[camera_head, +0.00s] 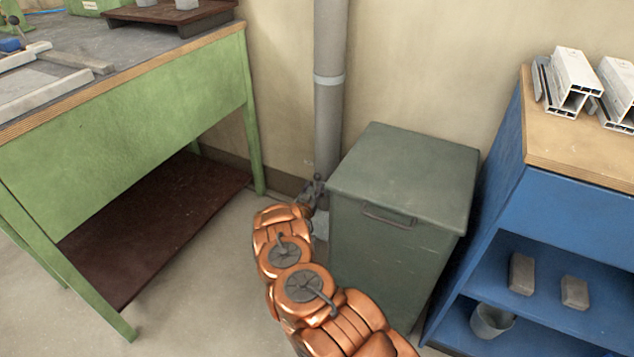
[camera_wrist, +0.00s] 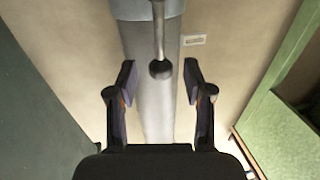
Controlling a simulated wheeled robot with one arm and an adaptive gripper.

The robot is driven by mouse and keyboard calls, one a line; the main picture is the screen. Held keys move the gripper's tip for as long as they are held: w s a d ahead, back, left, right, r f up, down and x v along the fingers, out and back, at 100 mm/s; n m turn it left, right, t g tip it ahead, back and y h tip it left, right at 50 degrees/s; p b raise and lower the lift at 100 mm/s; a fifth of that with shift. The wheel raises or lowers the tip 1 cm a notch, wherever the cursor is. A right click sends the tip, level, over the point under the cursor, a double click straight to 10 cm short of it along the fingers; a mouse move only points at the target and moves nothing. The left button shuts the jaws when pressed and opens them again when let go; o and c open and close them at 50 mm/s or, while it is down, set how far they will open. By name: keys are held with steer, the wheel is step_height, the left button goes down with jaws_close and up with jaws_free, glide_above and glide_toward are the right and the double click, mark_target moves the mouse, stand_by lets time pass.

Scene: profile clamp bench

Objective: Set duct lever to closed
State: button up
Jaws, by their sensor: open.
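The duct (camera_head: 329,110) is a grey vertical pipe against the wall, with a lighter band partway up. In the wrist view the duct (camera_wrist: 155,110) runs behind my gripper (camera_wrist: 160,77). The duct lever (camera_wrist: 159,32) is a thin metal rod ending in a dark round knob (camera_wrist: 160,69). The knob appears between my two fingertips, with visible space on both sides. My gripper is open and holds nothing. In the head view my gripper (camera_head: 314,192) is low beside the duct, and my arm hides part of that area. The lever's marked setting cannot be read.
A grey-green cabinet (camera_head: 400,165) stands close to the right of my gripper. A green workbench (camera_head: 130,125) with a brown lower shelf is at left. A blue shelf unit (camera_head: 570,220) is at right. Open floor (camera_head: 205,265) lies between bench and arm. A small label (camera_wrist: 193,40) is on the wall.

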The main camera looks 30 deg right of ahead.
mark_target(317, 181)
steer(key=shift+b+x, duration=0.45)
steer(key=shift+x, duration=1.9)
jaws_close()
steer(key=shift+w, duration=0.1)
